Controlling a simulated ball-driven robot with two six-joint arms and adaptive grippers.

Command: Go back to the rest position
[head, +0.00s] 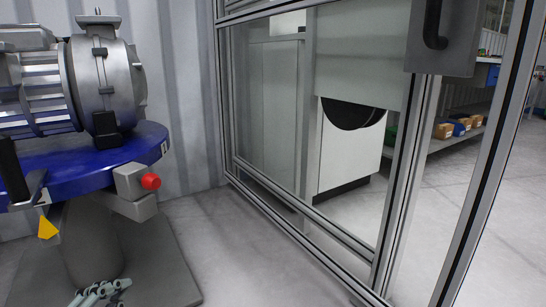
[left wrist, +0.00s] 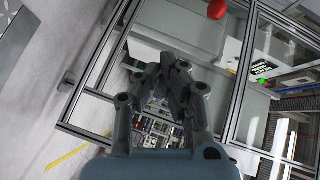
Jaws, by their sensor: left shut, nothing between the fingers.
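The drive unit (head: 100,75), a grey metal housing with a ribbed motor, sits on a round blue table (head: 120,152) at the left of the head view. My left gripper (head: 103,288) shows only in part at the bottom left of the head view, in front of the table's grey base. In the left wrist view its fingers (left wrist: 176,85) are closed together and hold nothing. My right gripper is in neither view.
A red button (head: 151,181) on a grey box projects from the blue table's edge. An aluminium-framed glass enclosure (head: 300,225) fills the middle. Shelves with small bins (head: 460,128) stand at the far right. Grey floor (head: 225,240) between table and enclosure is clear.

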